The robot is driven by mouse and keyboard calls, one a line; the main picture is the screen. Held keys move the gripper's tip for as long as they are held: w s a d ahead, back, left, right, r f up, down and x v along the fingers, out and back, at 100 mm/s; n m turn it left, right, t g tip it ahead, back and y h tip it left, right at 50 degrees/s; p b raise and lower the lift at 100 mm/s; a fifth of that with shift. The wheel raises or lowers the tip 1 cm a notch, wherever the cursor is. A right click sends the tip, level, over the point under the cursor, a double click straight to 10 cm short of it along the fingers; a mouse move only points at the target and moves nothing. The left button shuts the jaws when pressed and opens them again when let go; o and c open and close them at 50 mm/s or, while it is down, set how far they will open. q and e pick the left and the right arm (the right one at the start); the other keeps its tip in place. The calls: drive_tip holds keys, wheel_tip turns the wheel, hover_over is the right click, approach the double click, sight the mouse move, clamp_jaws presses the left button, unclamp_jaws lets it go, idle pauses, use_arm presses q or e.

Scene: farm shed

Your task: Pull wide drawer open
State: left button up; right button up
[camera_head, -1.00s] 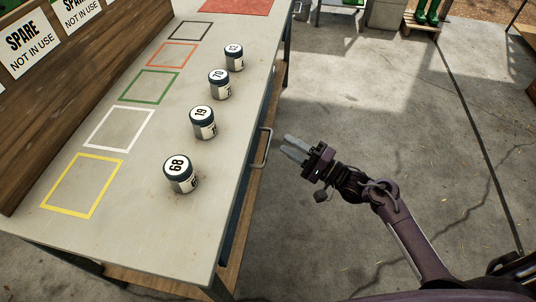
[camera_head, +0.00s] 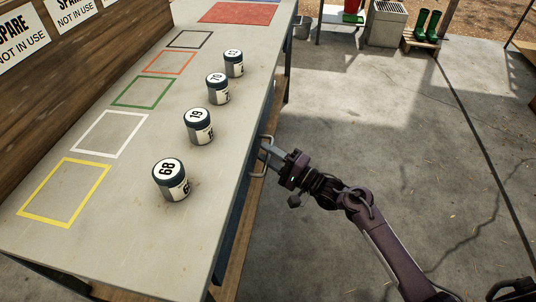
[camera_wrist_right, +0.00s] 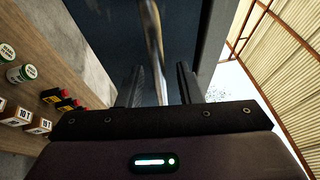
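The wide drawer's dark blue front (camera_head: 237,207) runs under the workbench top and looks flush with the bench side. Its metal bar handle (camera_head: 265,168) sticks out from the bench side. My right gripper (camera_head: 267,150) is at the handle, reaching in from the right. In the right wrist view, the handle bar (camera_wrist_right: 153,40) passes between the two fingers (camera_wrist_right: 161,84), which stand apart, with a gap visible beside the bar. The drawer front (camera_wrist_right: 103,42) fills the background there. My left gripper is not in view.
Several numbered jars (camera_head: 170,180) stand on the workbench (camera_head: 120,240) among coloured outlines. A shelf with small boxes and jars (camera_wrist_right: 22,72) shows at the left of the wrist view.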

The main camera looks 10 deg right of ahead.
drive_tip(key=shift+w+a, duration=0.15)
clamp_jaws()
idle(0.4)
